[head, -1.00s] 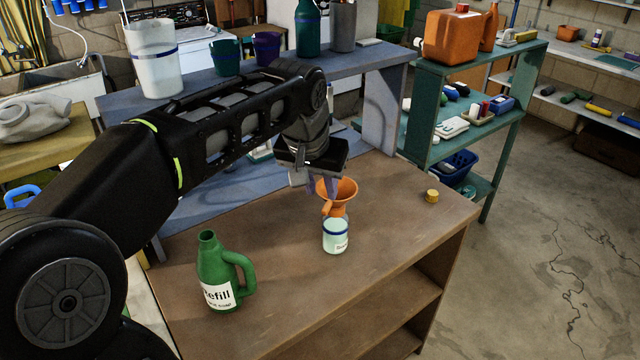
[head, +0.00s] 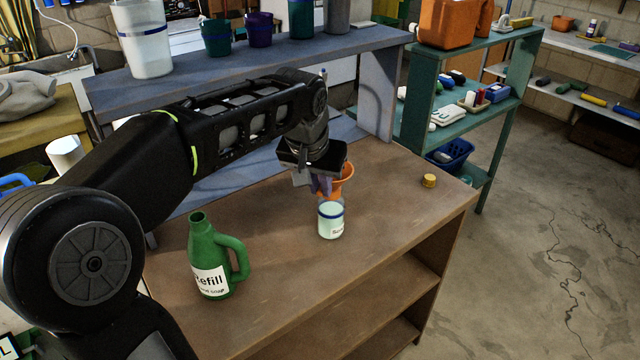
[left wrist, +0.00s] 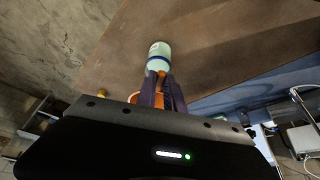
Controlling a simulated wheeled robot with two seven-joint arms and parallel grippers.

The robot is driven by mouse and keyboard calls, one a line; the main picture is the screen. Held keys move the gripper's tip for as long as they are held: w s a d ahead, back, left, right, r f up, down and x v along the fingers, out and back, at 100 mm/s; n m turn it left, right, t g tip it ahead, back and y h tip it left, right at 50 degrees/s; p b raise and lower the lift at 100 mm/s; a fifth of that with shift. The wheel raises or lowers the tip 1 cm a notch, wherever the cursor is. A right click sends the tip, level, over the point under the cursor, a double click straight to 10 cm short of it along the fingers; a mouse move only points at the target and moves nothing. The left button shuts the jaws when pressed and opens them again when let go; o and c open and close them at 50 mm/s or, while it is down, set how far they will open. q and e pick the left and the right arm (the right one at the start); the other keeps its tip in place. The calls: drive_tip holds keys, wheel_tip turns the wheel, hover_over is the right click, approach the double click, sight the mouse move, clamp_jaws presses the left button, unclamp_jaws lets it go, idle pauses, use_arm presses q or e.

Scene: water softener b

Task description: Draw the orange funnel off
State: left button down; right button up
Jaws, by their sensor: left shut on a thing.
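The orange funnel (head: 345,181) is above and behind a pale jar (head: 331,220) with a blue band on the brown workbench. My left gripper (head: 322,186) points down at the funnel, shut on it, and hides much of it. The jar (left wrist: 158,55) shows just beyond the fingertips. I cannot tell whether the funnel's spout is inside the jar's mouth. My right gripper is not in view.
A green refill bottle (head: 211,262) stands on the workbench (head: 290,285) left of the jar. A small yellow cap (head: 429,181) lies to the right. A blue-grey shelf (head: 225,75) with several containers stands behind. The bench's front right is clear.

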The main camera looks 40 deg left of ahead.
use_arm(q)
drive_tip(key=shift+r, duration=0.1)
idle(0.4)
drive_tip(key=shift+r+p, duration=0.45)
drive_tip(key=shift+r, duration=0.05)
drive_tip(key=shift+r+p, duration=1.95)
drive_tip(key=shift+r, duration=0.5)
drive_tip(key=shift+f, duration=0.1)
